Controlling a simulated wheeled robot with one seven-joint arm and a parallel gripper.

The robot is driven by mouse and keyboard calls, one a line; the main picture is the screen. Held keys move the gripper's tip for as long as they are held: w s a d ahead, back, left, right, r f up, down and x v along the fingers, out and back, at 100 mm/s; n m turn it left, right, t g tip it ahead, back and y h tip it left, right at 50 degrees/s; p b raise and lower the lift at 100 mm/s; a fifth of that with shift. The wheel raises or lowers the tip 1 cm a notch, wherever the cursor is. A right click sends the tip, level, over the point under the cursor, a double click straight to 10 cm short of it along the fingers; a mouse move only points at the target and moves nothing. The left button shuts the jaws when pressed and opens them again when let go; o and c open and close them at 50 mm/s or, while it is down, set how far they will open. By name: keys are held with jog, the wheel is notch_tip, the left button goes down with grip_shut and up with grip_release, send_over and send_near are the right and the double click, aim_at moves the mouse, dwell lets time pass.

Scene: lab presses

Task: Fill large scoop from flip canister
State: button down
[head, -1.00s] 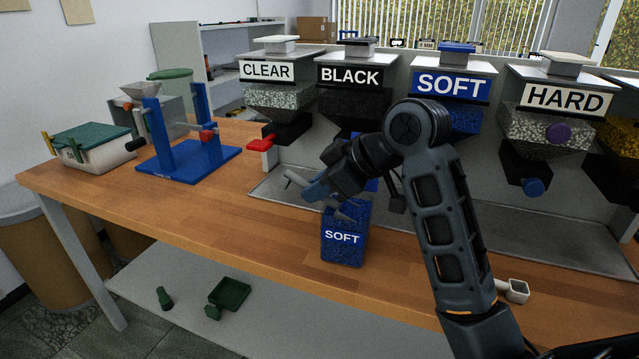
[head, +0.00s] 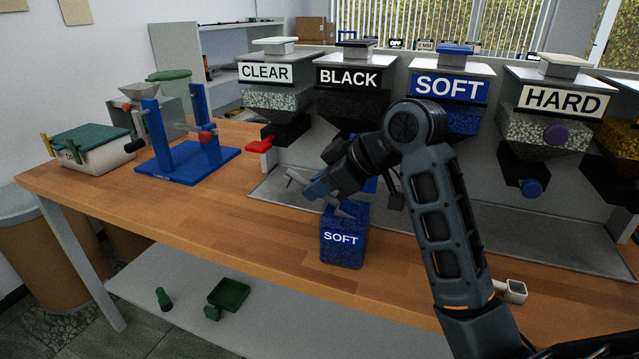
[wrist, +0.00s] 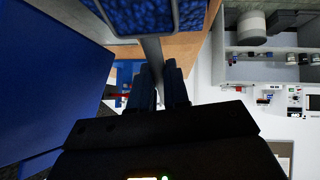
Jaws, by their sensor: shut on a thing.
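My gripper (head: 318,192) is just above and to the left of the blue speckled canister (head: 343,247) labelled SOFT, which stands upright on the bench. In the wrist view the fingers (wrist: 159,82) are shut on a grey handle (wrist: 152,48). The handle leads to a grey-edged scoop (wrist: 178,20) at the top of that view, with blue granules showing at it. The scoop is cut off by the frame, so its fill level cannot be told. The canister's top is partly hidden behind my gripper in the head view.
Hoppers labelled CLEAR (head: 265,73), BLACK (head: 348,77), SOFT (head: 451,87) and HARD (head: 563,97) stand behind a grey tray. A blue press (head: 185,160) and a green-lidded box (head: 92,150) are at left. A small white scoop (head: 515,291) lies at right. Bench left of the canister is clear.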

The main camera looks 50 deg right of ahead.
jog(key=shift+s+a, duration=0.25)
jog(key=shift+a, duration=0.25)
jog(key=shift+d, duration=0.15)
jog(key=shift+w+d, duration=0.35)
jog(key=shift+d, duration=0.3)
jog(key=shift+a+p, duration=0.15)
jog(key=shift+p, duration=0.15)
jog(key=shift+s+a, duration=0.35)
jog(key=shift+a, duration=0.3)
jog(key=shift+d, duration=0.1)
jog(key=shift+w+d+p, duration=0.3)
jog(key=shift+w+d, duration=0.05)
jog(key=shift+d, duration=0.35)
jog(key=shift+a, duration=0.15)
jog(key=shift+s+a, duration=0.2)
jog(key=shift+a, duration=0.05)
